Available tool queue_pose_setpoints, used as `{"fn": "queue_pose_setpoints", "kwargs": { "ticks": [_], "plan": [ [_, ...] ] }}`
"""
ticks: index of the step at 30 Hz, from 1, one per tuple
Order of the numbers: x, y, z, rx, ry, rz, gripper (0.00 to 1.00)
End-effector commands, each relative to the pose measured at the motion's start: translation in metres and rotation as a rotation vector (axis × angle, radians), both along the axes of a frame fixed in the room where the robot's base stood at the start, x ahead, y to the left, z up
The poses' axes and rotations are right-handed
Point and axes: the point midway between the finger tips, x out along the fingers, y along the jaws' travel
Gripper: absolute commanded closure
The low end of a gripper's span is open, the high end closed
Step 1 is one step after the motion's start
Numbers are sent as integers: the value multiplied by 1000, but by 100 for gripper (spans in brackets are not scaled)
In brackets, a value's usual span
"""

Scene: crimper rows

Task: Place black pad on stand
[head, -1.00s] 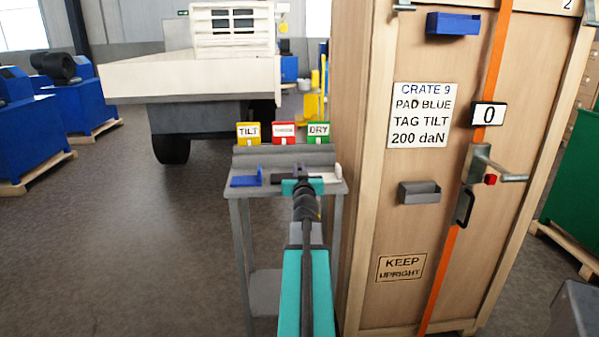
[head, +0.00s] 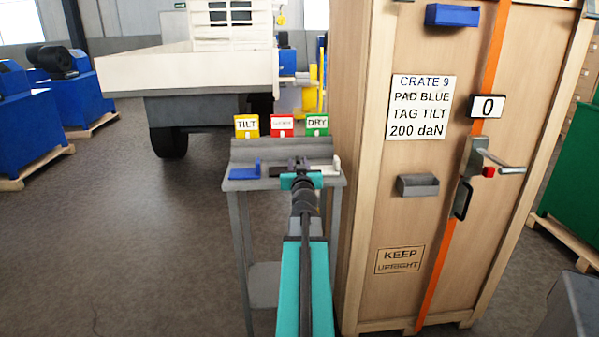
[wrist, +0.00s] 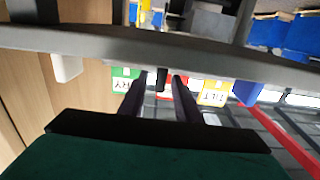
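The grey stand (head: 240,184) has a shelf-like top, a raised back and thin legs. The black pad (head: 298,162) is at the middle of its top, partly hidden by my gripper (head: 301,178). A blue pad (head: 244,173) lies to its left and a white pad (head: 336,165) to its right. In the wrist view, which is upside down, my gripper (wrist: 160,95) has its dark fingers apart, with a narrow black upright part of the black pad (wrist: 162,78) between them. Gaps show on both sides. The blue pad (wrist: 247,93) and white pad (wrist: 68,68) also show.
Yellow TILT (head: 247,126), red (head: 281,125) and green DRY (head: 317,125) tags stand along the stand's back. A tall wooden crate (head: 420,230), labelled PAD BLUE and TAG TILT, stands close on the right. A white flatbed vehicle (head: 190,78) is behind.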

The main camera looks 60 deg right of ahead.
Motion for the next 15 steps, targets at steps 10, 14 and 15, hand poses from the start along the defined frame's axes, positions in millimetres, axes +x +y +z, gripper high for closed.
{"fn": "queue_pose_setpoints", "kwargs": {
  "ticks": [10, 14, 15],
  "plan": [
    [-20, 28, -1, 0, 0, 0, 70],
    [-25, 35, -3, -1, 0, 1, 70],
    [-24, 35, -3, -2, 0, 3, 70]
  ]
}}
